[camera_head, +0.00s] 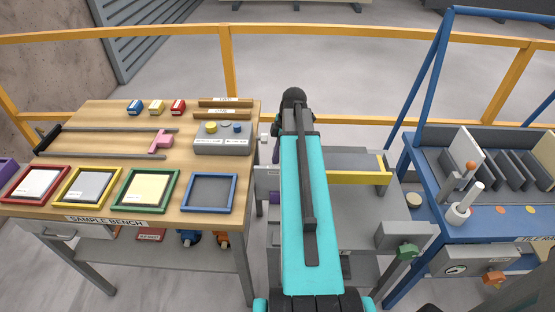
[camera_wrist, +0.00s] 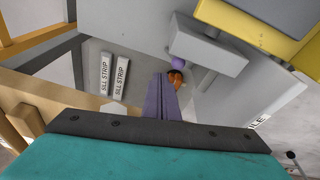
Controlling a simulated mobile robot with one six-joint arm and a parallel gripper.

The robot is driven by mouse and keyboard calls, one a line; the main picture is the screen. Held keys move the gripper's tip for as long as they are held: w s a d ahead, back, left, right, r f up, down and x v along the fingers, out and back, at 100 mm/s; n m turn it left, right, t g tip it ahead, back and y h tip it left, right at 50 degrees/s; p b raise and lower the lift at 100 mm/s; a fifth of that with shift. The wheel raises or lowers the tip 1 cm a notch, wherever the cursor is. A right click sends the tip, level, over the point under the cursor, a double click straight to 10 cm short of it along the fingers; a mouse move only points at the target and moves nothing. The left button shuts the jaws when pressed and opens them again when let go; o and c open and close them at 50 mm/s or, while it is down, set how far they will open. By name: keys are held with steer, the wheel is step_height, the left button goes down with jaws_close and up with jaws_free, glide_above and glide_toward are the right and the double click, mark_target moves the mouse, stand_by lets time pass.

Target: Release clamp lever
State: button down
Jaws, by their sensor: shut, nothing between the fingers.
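My gripper (camera_wrist: 170,82) shows in the wrist view as two long purple fingers pressed together, with nothing between them. Just beyond the fingertips is an orange knob (camera_wrist: 175,77), with a small purple round part (camera_wrist: 178,62) beside it, near a grey block (camera_wrist: 207,50). I cannot tell whether the fingers touch the knob, or whether it is the clamp lever. In the head view my teal arm hides the fingertips and this spot. A yellow bar (camera_head: 345,178) lies across the grey stand right of my arm.
The sample bench (camera_head: 90,155) with coloured trays stands left. A blue-framed bench (camera_head: 480,235) stands right, with an orange-tipped lever (camera_head: 470,167) and a white cylinder (camera_head: 472,197). A green knob (camera_head: 407,251) projects near the grey stand. A yellow rail (camera_head: 375,119) runs behind.

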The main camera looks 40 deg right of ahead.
steer(key=b+v, duration=0.2)
steer(key=v, duration=0.8)
steer(key=shift+s+a, duration=0.15)
steer(key=shift+a, duration=0.1)
stand_by(0.6)
